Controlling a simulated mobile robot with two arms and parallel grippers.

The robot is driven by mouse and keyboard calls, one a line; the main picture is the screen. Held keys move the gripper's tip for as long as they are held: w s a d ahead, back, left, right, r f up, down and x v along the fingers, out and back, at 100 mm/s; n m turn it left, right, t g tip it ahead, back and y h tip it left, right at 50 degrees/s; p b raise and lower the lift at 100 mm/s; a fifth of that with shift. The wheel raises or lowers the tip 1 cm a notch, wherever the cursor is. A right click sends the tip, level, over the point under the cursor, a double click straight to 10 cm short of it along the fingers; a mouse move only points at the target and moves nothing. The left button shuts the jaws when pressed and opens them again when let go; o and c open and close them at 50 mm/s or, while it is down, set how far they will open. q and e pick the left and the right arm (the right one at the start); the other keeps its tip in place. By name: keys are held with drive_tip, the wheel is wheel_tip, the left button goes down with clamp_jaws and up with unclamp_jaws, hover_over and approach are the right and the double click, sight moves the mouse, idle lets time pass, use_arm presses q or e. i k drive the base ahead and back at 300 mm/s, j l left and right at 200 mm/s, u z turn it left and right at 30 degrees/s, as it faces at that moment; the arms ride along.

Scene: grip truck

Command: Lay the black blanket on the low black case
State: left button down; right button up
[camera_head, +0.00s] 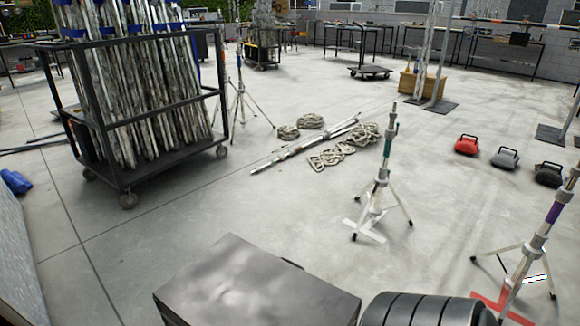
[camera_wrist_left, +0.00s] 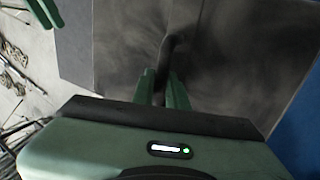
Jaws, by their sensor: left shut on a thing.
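A low black case (camera_head: 250,285) with a smudged, flat, bare lid stands at the bottom of the head view, cut off by the lower edge. Green finger-like parts (camera_wrist_left: 45,12) at the wrist view's top left may be my right gripper.
A wheeled rack of poles (camera_head: 135,110) stands at the left. A stand (camera_head: 380,185) and another stand (camera_head: 530,245) rise beyond the case. Rope coils (camera_head: 340,152) and poles lie on the floor. Weight bags (camera_head: 505,158) sit at the right. Open floor lies between.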

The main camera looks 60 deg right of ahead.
sight(262, 303)
drive_tip(key=l+z, duration=1.05)
drive_tip(key=i+l, duration=0.15)
drive_tip(key=l, duration=0.2)
